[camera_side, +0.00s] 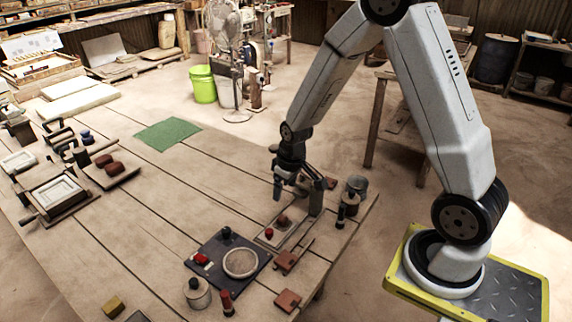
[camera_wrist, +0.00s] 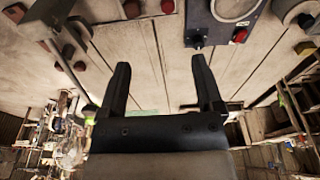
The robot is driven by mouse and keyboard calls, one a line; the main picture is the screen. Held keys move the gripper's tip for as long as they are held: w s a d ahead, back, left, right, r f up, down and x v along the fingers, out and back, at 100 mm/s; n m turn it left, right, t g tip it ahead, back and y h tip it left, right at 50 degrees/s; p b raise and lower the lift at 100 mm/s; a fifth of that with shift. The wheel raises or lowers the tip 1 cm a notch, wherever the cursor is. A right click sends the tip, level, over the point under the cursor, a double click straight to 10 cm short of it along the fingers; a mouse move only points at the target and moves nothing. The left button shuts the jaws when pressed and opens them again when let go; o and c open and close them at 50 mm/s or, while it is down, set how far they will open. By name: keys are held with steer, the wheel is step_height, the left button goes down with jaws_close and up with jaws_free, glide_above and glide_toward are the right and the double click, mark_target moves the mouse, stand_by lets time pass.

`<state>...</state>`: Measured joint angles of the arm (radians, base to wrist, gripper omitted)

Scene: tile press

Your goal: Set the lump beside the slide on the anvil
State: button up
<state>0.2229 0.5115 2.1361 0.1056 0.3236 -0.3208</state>
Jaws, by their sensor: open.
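A small brown lump (camera_side: 283,219) sits on the pale bed of a small press at the table's right side, which looks like the anvil (camera_side: 262,239). An upright grey column (camera_side: 316,200) stands at the bed's back end; I cannot tell which part is the slide. Two more reddish-brown lumps (camera_side: 114,168) lie on a board at the left. My gripper (camera_side: 277,197) hangs above the table just behind and left of the press bed. In the wrist view its fingers (camera_wrist: 161,66) are spread, with only bare planks between them.
A dark panel (camera_side: 203,247) with a round pale disc and a red button lies left of the press; it shows in the wrist view too (camera_wrist: 213,35). Reddish blocks (camera_side: 288,300) lie in front. A green mat (camera_side: 168,132) lies farther back. The middle planks are clear.

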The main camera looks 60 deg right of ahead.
steer(key=s+a+r, duration=0.7)
steer(key=s+a, duration=0.1)
steer(key=s, duration=0.3)
steer(key=shift+r+t, duration=0.2)
steer(key=shift+t, duration=0.1)
steer(key=shift+w+a, duration=0.1)
